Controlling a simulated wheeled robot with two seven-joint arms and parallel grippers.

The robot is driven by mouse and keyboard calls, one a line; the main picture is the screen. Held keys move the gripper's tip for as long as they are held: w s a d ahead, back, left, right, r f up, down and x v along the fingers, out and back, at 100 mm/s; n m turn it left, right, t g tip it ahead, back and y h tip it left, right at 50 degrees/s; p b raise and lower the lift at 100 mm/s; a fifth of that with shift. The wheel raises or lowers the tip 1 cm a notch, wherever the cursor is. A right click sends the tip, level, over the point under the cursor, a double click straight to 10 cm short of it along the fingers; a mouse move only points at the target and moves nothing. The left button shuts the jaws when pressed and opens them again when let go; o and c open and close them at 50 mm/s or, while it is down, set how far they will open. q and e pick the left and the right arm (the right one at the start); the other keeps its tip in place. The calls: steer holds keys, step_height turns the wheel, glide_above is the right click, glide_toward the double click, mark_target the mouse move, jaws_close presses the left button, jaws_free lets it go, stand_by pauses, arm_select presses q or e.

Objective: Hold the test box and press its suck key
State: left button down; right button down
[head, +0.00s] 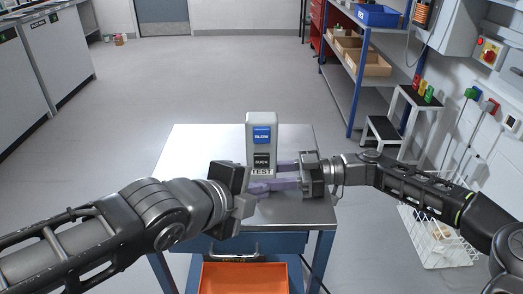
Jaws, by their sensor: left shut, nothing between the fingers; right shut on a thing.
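The test box (262,127) is a light grey upright box above the table, with its key side facing me. It has a blue key marked BLOW (262,135) on top and a black key marked SUCK (262,161) below, with a TEST label under them. My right gripper (276,176) comes in from the right and is shut on the lower part of the box. My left gripper (247,190) is shut and empty, just in front of the box's lower left side. It hides part of the box's lower left; I cannot tell whether it touches.
The metal-topped table (190,150) is mostly clear around the box. An orange drawer or bin (244,277) is below its front edge. A white wire basket (436,240) stands on the floor at right. A blue-posted shelf (357,75) and a step stool (383,129) stand behind right.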

steer(key=c, duration=0.8)
jaws_free()
steer(key=shift+o, duration=0.2)
steer(key=d, duration=0.8)
steer(key=d+r, duration=0.1)
steer(key=d, duration=0.3)
steer(key=shift+r, duration=0.1)
